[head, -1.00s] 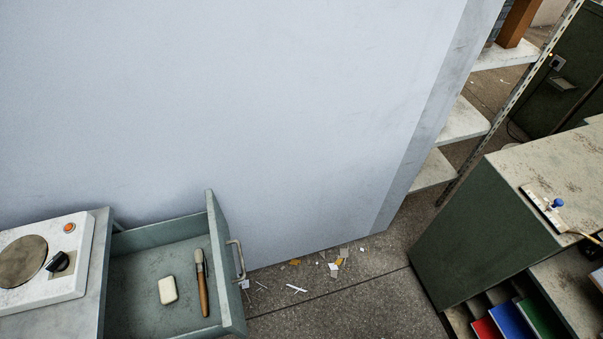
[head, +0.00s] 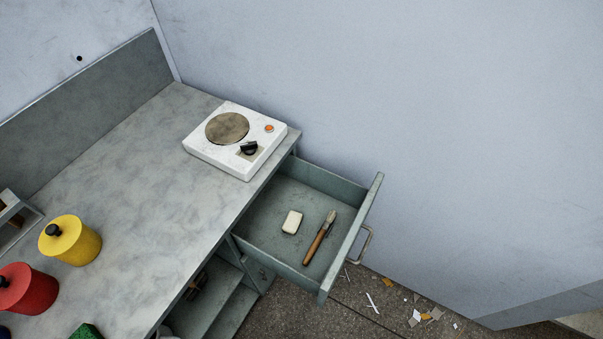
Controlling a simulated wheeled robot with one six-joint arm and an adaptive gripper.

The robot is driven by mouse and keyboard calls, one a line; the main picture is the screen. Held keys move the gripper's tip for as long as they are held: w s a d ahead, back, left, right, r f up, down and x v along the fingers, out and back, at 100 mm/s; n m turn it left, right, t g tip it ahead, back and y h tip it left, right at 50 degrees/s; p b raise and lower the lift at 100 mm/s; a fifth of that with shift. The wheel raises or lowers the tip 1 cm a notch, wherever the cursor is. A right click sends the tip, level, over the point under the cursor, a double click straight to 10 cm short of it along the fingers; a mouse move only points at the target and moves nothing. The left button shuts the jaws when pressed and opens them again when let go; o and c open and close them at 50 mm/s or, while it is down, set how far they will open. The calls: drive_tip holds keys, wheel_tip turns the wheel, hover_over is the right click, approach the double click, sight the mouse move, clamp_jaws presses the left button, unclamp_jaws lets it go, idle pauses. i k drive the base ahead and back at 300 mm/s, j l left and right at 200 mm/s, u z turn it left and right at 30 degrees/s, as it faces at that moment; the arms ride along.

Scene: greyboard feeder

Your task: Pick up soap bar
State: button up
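A small off-white soap bar (head: 292,222) lies flat in the open grey-green drawer (head: 268,235), near its middle. A brush (head: 320,237) with a wooden handle lies just right of the soap, apart from it. The drawer is pulled out from under the worktop and its metal handle (head: 364,245) faces right. My gripper is not in view.
A white hot plate (head: 235,140) stands on the grey worktop (head: 130,165) beside the drawer. Yellow (head: 70,240) and red (head: 28,290) canisters stand at the left. A wall (head: 420,120) rises behind the drawer. Scraps litter the floor (head: 300,315).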

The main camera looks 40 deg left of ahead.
sight(291, 224)
drive_tip(key=u, duration=1.15)
